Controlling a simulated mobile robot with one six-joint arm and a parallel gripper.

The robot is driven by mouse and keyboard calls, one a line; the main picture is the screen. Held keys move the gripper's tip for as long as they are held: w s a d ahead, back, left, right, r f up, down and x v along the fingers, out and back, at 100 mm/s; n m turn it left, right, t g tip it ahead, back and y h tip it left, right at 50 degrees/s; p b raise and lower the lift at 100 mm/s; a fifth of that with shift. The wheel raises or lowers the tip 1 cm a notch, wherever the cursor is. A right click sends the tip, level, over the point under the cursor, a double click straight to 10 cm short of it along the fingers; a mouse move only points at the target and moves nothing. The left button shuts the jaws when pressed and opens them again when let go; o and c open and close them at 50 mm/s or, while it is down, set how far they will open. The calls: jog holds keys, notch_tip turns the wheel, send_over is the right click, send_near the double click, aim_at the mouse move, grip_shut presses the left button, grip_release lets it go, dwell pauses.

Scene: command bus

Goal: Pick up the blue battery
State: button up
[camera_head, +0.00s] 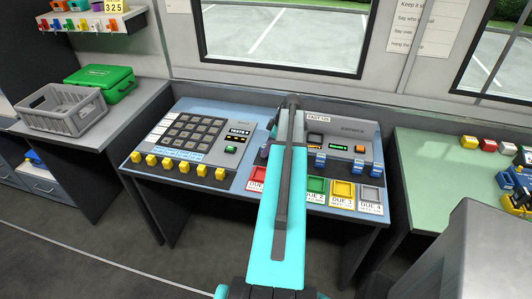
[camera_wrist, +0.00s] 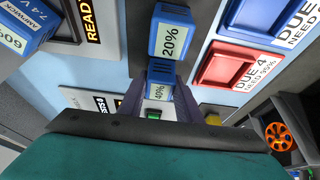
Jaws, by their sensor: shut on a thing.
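In the wrist view my gripper (camera_wrist: 160,98) has one dark finger on each side of a blue battery (camera_wrist: 159,88) labelled 40% and is shut on it. A second blue battery (camera_wrist: 170,42), labelled 20%, stands just beyond it; I cannot tell whether the two touch. Another blue battery (camera_wrist: 22,28), labelled 60%, shows at the upper left. A blue battery (camera_head: 320,160) stands right of the arm.
A red tray (camera_wrist: 232,70) lies right of the batteries in the wrist view. The head view shows a green tray (camera_head: 316,187), a yellow tray (camera_head: 343,191) and a button panel (camera_head: 185,135) with yellow pieces in front. More blue packs lie on the green table (camera_head: 425,180) at right.

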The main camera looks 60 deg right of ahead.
jog(key=shift+r, duration=0.15)
jog(key=shift+r+b, duration=1.35)
jog(key=shift+r, duration=3.5)
